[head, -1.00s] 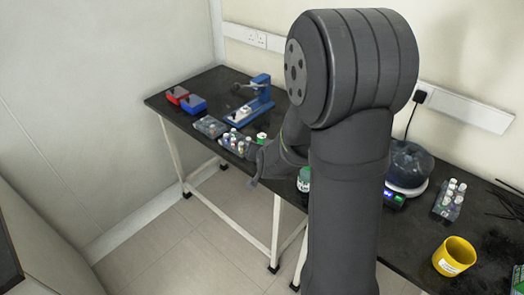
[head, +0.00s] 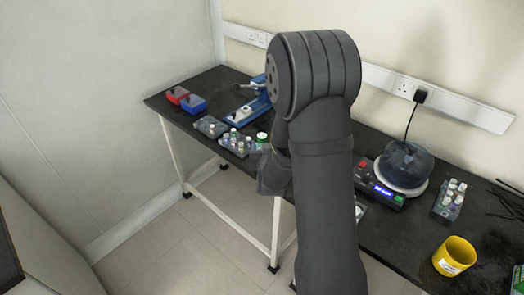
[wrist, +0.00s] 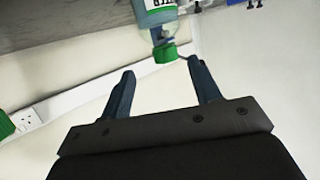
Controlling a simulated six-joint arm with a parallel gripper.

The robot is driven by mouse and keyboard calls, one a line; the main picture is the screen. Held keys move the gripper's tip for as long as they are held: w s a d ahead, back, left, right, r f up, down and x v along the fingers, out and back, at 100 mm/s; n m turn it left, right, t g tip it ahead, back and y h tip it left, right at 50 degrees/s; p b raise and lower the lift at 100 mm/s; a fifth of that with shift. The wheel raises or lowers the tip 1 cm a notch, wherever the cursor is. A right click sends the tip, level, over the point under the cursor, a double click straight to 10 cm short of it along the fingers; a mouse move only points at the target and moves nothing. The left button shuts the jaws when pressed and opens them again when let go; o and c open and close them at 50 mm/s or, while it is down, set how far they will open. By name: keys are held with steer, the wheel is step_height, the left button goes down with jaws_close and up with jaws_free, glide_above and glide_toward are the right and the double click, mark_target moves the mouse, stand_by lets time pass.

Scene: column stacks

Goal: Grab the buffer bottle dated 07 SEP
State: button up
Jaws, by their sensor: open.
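In the wrist view, a clear bottle (wrist: 157,14) with a green cap and a white label shows at the top edge, cut off by the frame. The label print is only partly in view and no date is readable. My gripper (wrist: 160,65) is open and empty, its two fingers apart, with the green cap near the gap between the fingertips; I cannot tell how far off it is. A second green cap (wrist: 5,125) shows at the left edge. In the head view, my gripper (head: 272,174) is a dark shape at the bench's front edge, its fingers unclear.
Behind are a blue stand (head: 258,100) and red and blue boxes (head: 193,104).

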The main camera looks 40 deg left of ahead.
mark_target(262, 141)
steer(key=x, duration=0.7)
steer(key=shift+a, duration=0.55)
jaws_close()
